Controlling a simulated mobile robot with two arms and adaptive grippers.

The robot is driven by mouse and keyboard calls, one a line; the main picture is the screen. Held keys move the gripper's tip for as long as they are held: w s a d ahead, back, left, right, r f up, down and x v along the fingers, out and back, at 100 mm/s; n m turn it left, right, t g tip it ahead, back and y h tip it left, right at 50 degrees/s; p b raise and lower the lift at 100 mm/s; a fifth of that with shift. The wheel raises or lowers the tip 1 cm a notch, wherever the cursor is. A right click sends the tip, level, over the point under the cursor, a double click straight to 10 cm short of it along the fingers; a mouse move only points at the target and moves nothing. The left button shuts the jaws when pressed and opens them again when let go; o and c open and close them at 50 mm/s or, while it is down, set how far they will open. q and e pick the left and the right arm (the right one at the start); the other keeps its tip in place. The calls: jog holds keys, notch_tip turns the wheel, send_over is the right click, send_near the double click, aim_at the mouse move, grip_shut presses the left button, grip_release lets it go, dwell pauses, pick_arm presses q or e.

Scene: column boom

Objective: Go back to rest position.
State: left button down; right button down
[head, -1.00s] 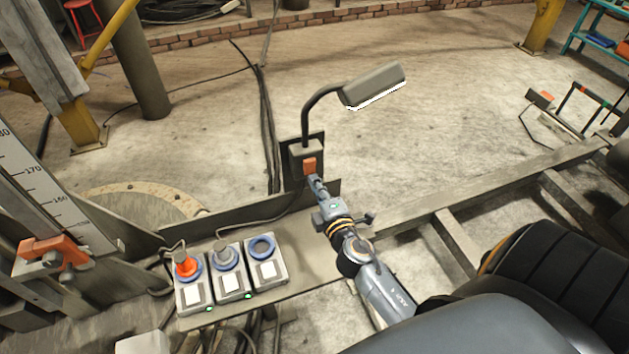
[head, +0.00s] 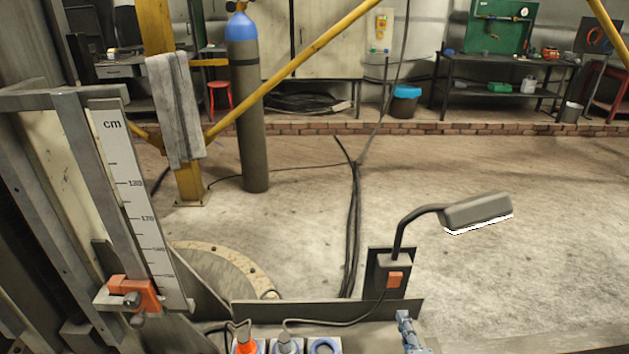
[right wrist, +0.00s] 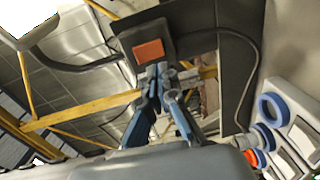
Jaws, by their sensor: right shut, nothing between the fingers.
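My right gripper (head: 403,316) shows at the bottom of the head view, just below the lamp's orange switch (head: 395,280). In the right wrist view its fingers (right wrist: 157,72) are together and empty, with the tips beneath the orange switch (right wrist: 148,50); I see no clear contact. The lamp (head: 478,210) stands on a bent dark arm, and its underside glows white. Most of my right arm is below the head view's edge. My left gripper is in neither view.
Three boxes with blue rings (head: 323,346) are cut off at the bottom edge; the left one holds an orange plug (head: 246,346). A cm scale (head: 140,200) with an orange clamp (head: 133,294) stands at left. A gas cylinder (head: 248,110) stands behind. The floor beyond is open.

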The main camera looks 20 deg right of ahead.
jog(key=s+d+f+m+g+h, duration=0.2)
jog(key=s+m+g, duration=0.45)
jog(key=m, duration=0.45)
jog(key=s+a+f+m+g+y, duration=0.1)
jog(key=s+a+f+g+y, duration=0.15)
jog(key=s+a, duration=0.35)
jog(key=s+a+f+m+g+y, duration=0.1)
jog(key=s+a+g+y, duration=0.3)
jog(key=s+a, duration=0.25)
notch_tip(320, 180, down, 27)
jog(key=s+g, duration=0.1)
jog(key=s, duration=0.1)
jog(key=s+d+f+g, duration=0.1)
jog(key=s+d+f, duration=0.2)
jog(key=s+f, duration=1.2)
jog(key=shift+s+d+f+g+h, duration=0.15)
jog(key=shift+s+g+h, duration=0.2)
jog(key=shift+s, duration=0.2)
